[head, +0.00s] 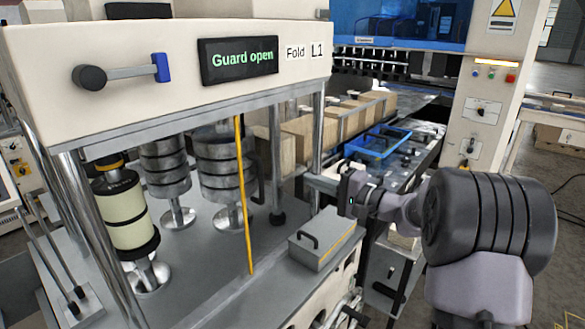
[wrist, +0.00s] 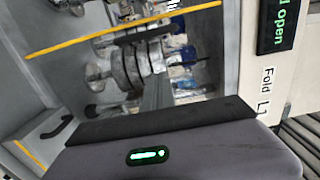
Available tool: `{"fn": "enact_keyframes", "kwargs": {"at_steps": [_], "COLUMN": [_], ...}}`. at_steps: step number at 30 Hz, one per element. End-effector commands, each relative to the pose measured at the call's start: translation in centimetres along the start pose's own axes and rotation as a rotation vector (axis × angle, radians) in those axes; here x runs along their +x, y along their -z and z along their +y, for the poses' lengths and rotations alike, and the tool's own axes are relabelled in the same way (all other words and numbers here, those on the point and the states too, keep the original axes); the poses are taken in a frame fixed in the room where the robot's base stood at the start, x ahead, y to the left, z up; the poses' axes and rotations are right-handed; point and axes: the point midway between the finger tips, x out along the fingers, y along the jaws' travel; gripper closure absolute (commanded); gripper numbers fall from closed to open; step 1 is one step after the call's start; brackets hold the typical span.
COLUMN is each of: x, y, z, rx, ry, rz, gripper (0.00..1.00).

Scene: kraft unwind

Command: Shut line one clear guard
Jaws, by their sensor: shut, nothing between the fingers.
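The line one machine carries a dark display (head: 238,61) reading "Guard open", beside a label (head: 305,51) reading "Fold L1". A thin yellow upright strip (head: 242,195) runs from the hood down to the deck; it looks like the edge of the clear guard, but the clear pane itself is hard to make out. A yellow strip (wrist: 120,30) also crosses the wrist view. My gripper (head: 345,191) is shut and empty, right of the machine's front corner post and apart from the yellow strip. In the wrist view its dark end (wrist: 160,120) fills the lower part.
A grey box with a black handle (head: 325,240) sits on the deck between the strip and my gripper. Metal rollers (head: 225,165) stand inside the machine. A lever with a blue grip (head: 161,68) is on the hood. Cartons (head: 300,135) and a blue frame (head: 378,141) lie behind.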

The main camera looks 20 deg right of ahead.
Motion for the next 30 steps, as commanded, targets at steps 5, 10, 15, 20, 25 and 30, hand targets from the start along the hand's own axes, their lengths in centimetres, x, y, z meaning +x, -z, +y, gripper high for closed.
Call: {"fn": "enact_keyframes", "kwargs": {"at_steps": [5,10,15,20,25,30], "x": [4.0,7.7,8.7,9.0,9.1,9.1], "y": [-0.2,-0.3,-2.5,-3.9,-4.1,-4.1], "z": [0.0,0.1,0.1,0.1,0.1,0.1], "rx": [0.000,0.000,0.001,0.001,0.001,0.001], "ry": [-0.001,-0.003,-0.003,-0.003,-0.003,-0.003], "rz": [-0.005,-0.005,-0.004,-0.003,-0.002,-0.003], "gripper": [1.00,1.00,1.00,1.00,1.00,1.00]}}
